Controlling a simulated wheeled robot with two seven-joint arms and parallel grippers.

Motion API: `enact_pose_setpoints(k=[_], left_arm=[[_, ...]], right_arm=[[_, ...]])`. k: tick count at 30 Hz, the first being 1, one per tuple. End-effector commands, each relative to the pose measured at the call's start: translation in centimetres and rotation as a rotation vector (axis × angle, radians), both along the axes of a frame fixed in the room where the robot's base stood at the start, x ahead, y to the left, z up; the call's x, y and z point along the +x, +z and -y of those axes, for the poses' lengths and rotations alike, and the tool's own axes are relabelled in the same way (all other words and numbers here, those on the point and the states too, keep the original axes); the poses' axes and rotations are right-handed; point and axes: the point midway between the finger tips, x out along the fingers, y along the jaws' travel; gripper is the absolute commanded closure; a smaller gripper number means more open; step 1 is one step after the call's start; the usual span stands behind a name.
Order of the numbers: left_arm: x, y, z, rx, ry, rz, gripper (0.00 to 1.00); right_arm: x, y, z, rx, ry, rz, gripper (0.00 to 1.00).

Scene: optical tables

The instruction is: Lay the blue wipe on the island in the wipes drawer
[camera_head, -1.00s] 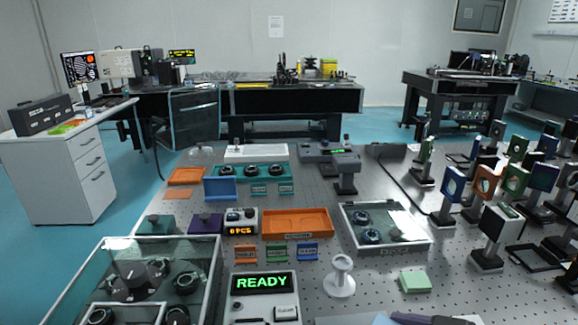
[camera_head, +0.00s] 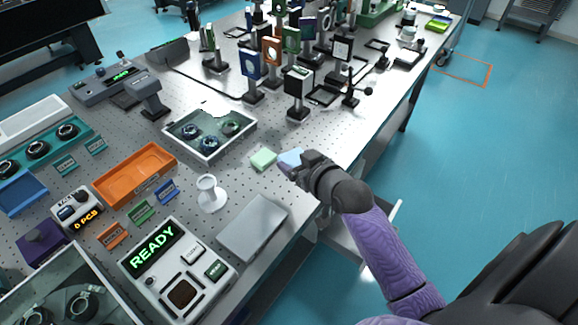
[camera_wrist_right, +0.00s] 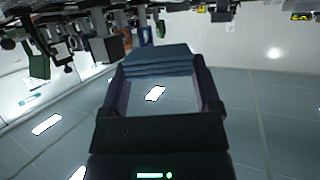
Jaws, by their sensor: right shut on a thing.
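The blue wipe (camera_head: 289,158) is at the fingertips of my right gripper (camera_head: 296,165), close to the right edge of the island table. In the right wrist view the blue wipe (camera_wrist_right: 158,60) looks like a folded stack spanning the two fingers of my right gripper (camera_wrist_right: 160,76), which is shut on it. A pale open drawer-like box (camera_head: 345,242) shows below the table edge, largely hidden behind my right arm; I cannot see its inside well or any label. My left gripper is not in view.
A green pad (camera_head: 263,159) lies just left of the blue wipe. A grey flat slab (camera_head: 252,228), a white pedestal (camera_head: 211,194) and a READY console (camera_head: 178,270) stand near the table's front edge. Mounted optics (camera_head: 298,92) crowd the back. Blue floor (camera_head: 480,180) is open at right.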

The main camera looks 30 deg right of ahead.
Motion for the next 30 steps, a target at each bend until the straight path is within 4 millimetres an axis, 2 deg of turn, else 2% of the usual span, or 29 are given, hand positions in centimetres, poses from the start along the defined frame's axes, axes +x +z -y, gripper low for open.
enact_pose_setpoints(k=[1, 3, 8, 12, 23, 24, 26, 30], left_arm=[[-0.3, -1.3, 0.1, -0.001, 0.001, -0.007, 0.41], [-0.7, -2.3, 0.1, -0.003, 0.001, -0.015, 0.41], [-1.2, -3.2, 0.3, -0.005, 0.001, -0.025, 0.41], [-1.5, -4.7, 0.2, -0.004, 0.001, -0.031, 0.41], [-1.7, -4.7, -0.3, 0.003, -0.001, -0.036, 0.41], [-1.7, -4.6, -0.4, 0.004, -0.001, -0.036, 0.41], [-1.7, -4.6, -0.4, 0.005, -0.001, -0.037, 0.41], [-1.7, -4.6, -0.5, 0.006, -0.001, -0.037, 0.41]], right_arm=[[-0.1, -2.3, 0.0, 0.000, -0.003, -0.008, 0.73], [-0.1, -4.0, 0.0, -0.002, -0.002, -0.008, 0.73], [-0.1, -6.2, 0.0, -0.003, -0.001, -0.005, 0.73], [-0.1, -8.9, 0.0, -0.002, 0.000, -0.005, 0.73], [-0.1, -9.2, 0.1, -0.005, 0.001, -0.003, 0.73], [-0.1, -9.1, 0.1, -0.004, 0.000, -0.002, 0.11], [-0.1, -9.1, 0.1, -0.004, 0.001, -0.002, 0.00], [-0.1, -9.0, 0.1, -0.004, 0.001, -0.002, 0.00]])
